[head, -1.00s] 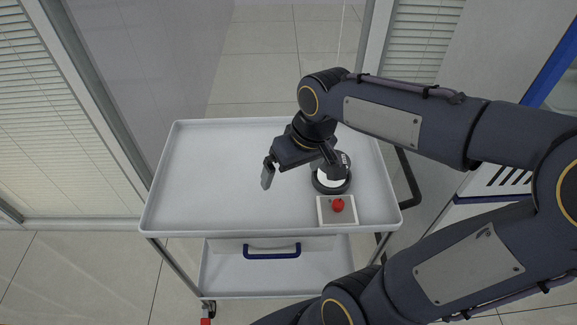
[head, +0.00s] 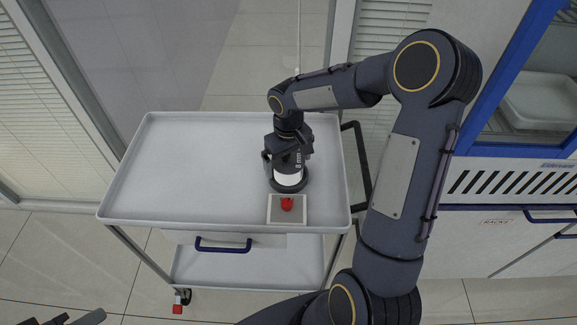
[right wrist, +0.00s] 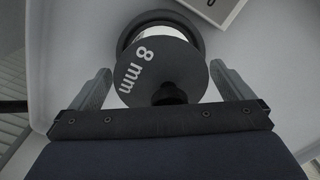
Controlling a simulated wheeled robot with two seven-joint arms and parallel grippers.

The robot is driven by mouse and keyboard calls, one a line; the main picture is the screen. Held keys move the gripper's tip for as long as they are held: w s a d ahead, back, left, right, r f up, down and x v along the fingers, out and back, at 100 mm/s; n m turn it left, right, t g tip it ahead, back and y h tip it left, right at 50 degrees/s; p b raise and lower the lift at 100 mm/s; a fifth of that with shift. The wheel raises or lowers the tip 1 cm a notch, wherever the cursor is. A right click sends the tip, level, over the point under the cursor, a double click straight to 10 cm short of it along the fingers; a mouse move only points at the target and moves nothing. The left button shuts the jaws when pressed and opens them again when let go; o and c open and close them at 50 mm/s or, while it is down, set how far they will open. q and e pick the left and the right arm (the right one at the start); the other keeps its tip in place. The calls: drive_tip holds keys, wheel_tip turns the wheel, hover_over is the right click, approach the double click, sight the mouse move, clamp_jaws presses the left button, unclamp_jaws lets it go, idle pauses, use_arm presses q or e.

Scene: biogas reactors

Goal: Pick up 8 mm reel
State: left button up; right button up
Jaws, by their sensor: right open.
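The 8 mm reel (head: 288,178) stands upright on the cart's top tray, with a dark top flange marked "8 mm", a white middle and a wide dark base. In the right wrist view the reel (right wrist: 150,68) lies between the fingers. My right gripper (head: 286,158) is open over the reel's upper part, one finger on each side; it also shows in the right wrist view (right wrist: 164,84). Gaps seem to remain beside the flange, but contact is hard to judge. A dark part at the bottom left edge seems to be my left gripper (head: 68,319), mostly cut off.
A small pale box with a red button (head: 287,204) sits just in front of the reel. The white tray (head: 190,165) is bare to the left and has a raised rim. A lower drawer with a blue handle (head: 223,246) is below. A blue-framed cabinet (head: 510,150) stands at right.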

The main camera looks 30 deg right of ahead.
drive_tip(key=shift+f, duration=0.65)
drive_tip(key=c, duration=1.1)
drive_tip(key=shift+r, duration=0.15)
